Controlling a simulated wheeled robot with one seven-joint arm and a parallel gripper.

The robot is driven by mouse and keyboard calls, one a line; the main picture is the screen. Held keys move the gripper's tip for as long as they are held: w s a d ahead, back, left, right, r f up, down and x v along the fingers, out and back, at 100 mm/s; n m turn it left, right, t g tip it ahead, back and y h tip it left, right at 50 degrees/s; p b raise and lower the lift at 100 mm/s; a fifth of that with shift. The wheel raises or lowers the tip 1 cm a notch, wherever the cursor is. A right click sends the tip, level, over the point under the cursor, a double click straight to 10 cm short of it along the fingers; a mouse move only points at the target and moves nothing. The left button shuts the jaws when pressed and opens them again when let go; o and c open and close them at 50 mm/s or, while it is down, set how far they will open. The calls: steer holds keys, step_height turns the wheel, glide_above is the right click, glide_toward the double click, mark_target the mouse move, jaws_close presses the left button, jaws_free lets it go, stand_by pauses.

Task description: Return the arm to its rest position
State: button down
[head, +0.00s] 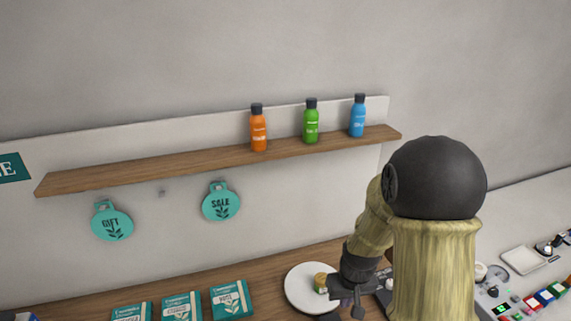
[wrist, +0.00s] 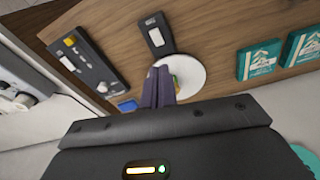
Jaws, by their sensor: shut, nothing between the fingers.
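My arm rises at the right of the head view and bends down to the counter. My gripper (head: 343,309) is low over the counter, beside a white round plate (head: 302,287). In the wrist view my gripper (wrist: 160,72) shows its two fingers together, with nothing between them, in front of the plate (wrist: 190,73). A small jar (head: 321,283) with a greenish-yellow label stands on the plate. The fingers partly hide it in the wrist view, and I cannot tell how far they are above the plate.
Orange (head: 258,131), green (head: 311,124) and blue (head: 358,118) bottles stand on a wooden shelf (head: 190,160). Teal GIFT (head: 112,222) and SALE (head: 221,203) tags hang below. Teal boxes (head: 231,299) lie left of the plate. Black switch panels (wrist: 84,60) (wrist: 154,35) lie on the counter.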

steer(key=s+r+m+t+b, duration=0.1)
steer(key=s+r+b, duration=0.2)
steer(key=s, duration=0.6)
step_height(320, 180, up, 2)
steer(key=shift+s+r+m, duration=0.15)
steer(key=shift+m, duration=0.15)
steer(key=shift+d, duration=0.1)
